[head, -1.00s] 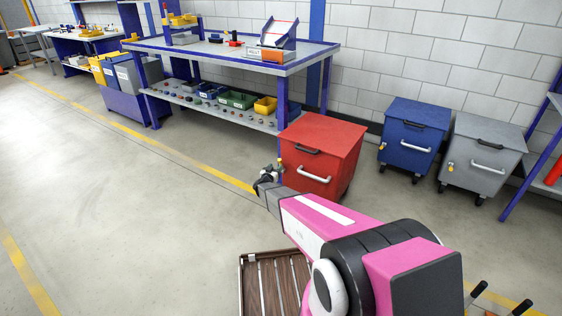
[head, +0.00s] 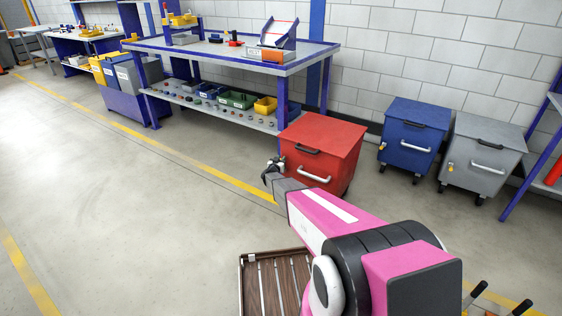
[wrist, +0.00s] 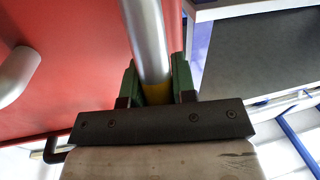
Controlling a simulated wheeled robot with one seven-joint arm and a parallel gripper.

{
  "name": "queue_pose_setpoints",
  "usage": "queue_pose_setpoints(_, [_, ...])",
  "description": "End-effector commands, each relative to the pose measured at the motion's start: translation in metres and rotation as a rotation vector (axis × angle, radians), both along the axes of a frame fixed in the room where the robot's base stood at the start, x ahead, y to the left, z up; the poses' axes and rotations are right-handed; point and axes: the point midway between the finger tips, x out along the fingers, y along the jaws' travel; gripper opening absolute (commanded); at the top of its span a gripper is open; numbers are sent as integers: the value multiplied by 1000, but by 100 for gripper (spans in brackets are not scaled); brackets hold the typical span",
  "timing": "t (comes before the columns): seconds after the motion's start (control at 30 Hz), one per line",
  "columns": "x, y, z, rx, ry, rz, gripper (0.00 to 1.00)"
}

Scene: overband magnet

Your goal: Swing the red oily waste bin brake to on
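The red oily waste bin (head: 315,150) stands in front of the workbench, with a dark lid handle and a pale grab bar on its front. Its red wall (wrist: 60,60) fills the left of the wrist view. My gripper (head: 268,170) is at the bin's front left side. In the wrist view, the green-sided fingers of my gripper (wrist: 157,85) stand either side of a silver rod (wrist: 147,40) with a yellow part (wrist: 157,93), apparently the brake lever. Whether the fingers press on it I cannot tell. The lever's far end is hidden behind my gripper.
A blue bin (head: 412,135) and a grey bin (head: 482,160) stand to the right along the wall. The blue-framed workbench (head: 230,55) is behind and left of the red bin. The floor at the left is clear.

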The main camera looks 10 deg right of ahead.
Motion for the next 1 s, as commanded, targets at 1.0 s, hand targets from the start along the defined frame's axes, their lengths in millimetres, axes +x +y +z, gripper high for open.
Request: queue_pose_setpoints(1.0, [-30, 28, -24, -330, -372, 1, 0])
